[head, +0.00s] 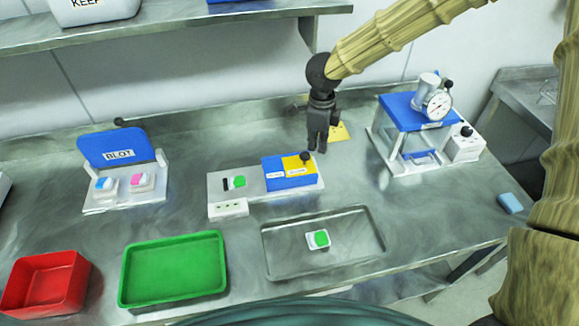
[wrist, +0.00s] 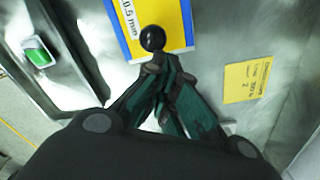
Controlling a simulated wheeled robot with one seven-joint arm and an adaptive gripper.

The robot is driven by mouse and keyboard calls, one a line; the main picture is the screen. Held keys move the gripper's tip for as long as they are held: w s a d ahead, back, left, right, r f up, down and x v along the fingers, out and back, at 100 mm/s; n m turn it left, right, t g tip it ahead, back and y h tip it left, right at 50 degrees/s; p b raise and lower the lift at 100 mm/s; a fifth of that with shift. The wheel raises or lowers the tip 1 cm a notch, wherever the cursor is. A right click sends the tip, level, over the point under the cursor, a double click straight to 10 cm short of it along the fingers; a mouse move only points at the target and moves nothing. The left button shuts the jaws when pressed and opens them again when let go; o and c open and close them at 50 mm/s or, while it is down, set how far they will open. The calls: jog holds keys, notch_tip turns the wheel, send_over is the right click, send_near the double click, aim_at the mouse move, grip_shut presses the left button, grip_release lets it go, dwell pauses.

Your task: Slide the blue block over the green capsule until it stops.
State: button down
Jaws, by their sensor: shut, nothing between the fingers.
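The blue block (head: 288,178) sits on the right part of a pale metal base (head: 245,197). It has a yellow label and a black knob (head: 305,157) at its right end. The green capsule (head: 239,182) lies uncovered on the base, left of the block and apart from it. My gripper (head: 317,148) is shut and empty, just right of the knob. In the wrist view, the blue block (wrist: 122,36) and its yellow label are ahead of the shut fingertips (wrist: 158,68), close to the black knob (wrist: 152,38). I cannot tell whether they touch.
A metal tray (head: 280,263) in front holds another green capsule (head: 321,239) in a white holder. A green bin (head: 175,293) and red bin (head: 45,285) stand front left. A blue-topped dial-gauge stand (head: 410,112) is right. A BLOT stand (head: 120,155) is left.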

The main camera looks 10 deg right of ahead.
aim_at(274, 169)
jog(key=shift+f+b, duration=0.35)
jog(key=shift+f, duration=1.85)
jog(key=shift+a, duration=0.15)
dwell(0.3)
jog(key=shift+s+a+p, duration=0.15)
jog(key=shift+a+p, duration=0.55)
jog(key=shift+a, duration=2.75)
jog(key=shift+s+a+p, duration=0.1)
jog(key=shift+a+p, duration=0.55)
jog(key=shift+a, duration=2.8)
jog(key=shift+d, duration=0.15)
jog(key=shift+d+p, duration=0.6)
jog(key=shift+r, duration=0.15)
